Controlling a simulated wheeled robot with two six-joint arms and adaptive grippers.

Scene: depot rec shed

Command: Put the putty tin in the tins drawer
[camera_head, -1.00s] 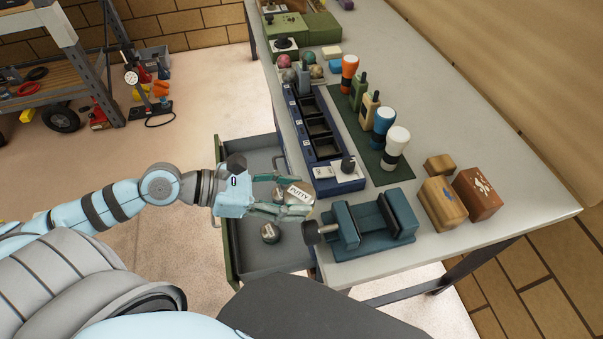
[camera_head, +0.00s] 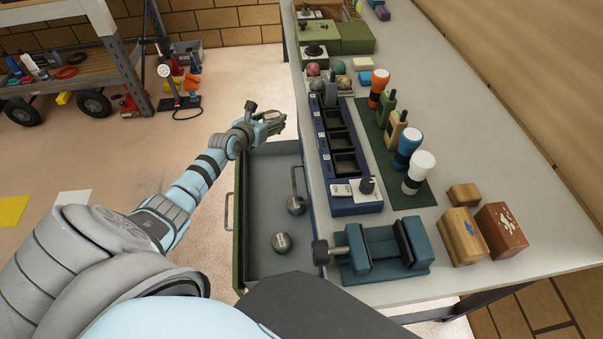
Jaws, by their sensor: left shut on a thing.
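An open drawer with a green front (camera_head: 240,225) and a grey inside stands out from the bench's left side. Two round dark tins with small labels lie in it: one (camera_head: 296,206) beside the bench side, one (camera_head: 281,242) nearer me. My left gripper (camera_head: 272,120) is shut on the putty tin (camera_head: 270,115), which is small and mostly hidden by the fingers. The gripper is near the drawer's far end, seemingly above its far side; its exact height I cannot tell. My right gripper is out of view.
The vise's handle (camera_head: 322,252) sticks out towards the drawer. A shelf cart (camera_head: 75,75) stands at far left.

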